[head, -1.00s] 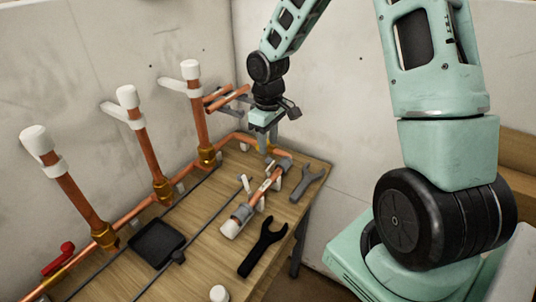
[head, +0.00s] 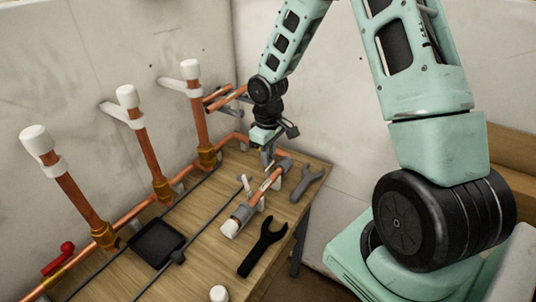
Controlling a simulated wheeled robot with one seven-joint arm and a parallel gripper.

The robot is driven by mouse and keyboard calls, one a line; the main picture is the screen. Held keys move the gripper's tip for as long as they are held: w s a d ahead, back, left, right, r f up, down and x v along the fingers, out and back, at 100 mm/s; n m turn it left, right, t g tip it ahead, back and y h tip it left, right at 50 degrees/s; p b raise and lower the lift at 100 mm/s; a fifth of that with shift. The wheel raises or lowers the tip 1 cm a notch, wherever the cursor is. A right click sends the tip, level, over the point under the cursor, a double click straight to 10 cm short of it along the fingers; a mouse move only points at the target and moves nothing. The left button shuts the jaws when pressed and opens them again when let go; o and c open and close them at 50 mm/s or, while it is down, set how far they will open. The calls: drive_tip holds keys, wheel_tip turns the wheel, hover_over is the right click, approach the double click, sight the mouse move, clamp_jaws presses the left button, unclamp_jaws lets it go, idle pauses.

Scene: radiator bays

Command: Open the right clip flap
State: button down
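A short copper pipe (head: 260,189) with grey collars lies across white clips on the wooden bench, its near end capped in white. White clip parts (head: 275,184) stick up beside the pipe towards its right end. These parts are small, and I cannot tell which is the right flap or whether it is open. My gripper (head: 268,162) points down just above the far right part of the pipe, close to the clip. Its grey fingers are small and overlap the pipe end, so contact and finger opening are unclear.
Three upright copper pipes with white caps (head: 192,68) stand along the wall at left. A grey wrench (head: 308,181) and a black wrench (head: 263,246) lie right of the short pipe. A black tray (head: 157,243) sits at left. Bare bench (head: 205,260) shows in front.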

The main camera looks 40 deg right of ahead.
drive_tip(key=shift+w+a+f+g+h+p, duration=0.15)
drive_tip(key=shift+w+g+h+p, duration=0.1)
drive_tip(key=shift+w+g+p, duration=0.35)
drive_tip(key=shift+w+a+r+g+h+p, duration=0.15)
drive_tip(key=shift+w+g+h+p, duration=0.15)
drive_tip(key=shift+g+p, duration=0.4)
drive_tip(key=shift+w+a+f+g+h+p, duration=0.2)
drive_tip(key=shift+w+g+p, duration=0.25)
drive_tip(key=shift+g, duration=0.45)
drive_tip(key=c, duration=1.3)
unclamp_jaws()
drive_tip(key=shift+c, duration=0.2)
drive_tip(key=shift+s, duration=0.1)
drive_tip(key=shift+r, duration=0.1)
drive_tip(key=b+v, duration=0.3)
drive_tip(key=v, duration=1.4)
drive_tip(key=shift+r, duration=0.15)
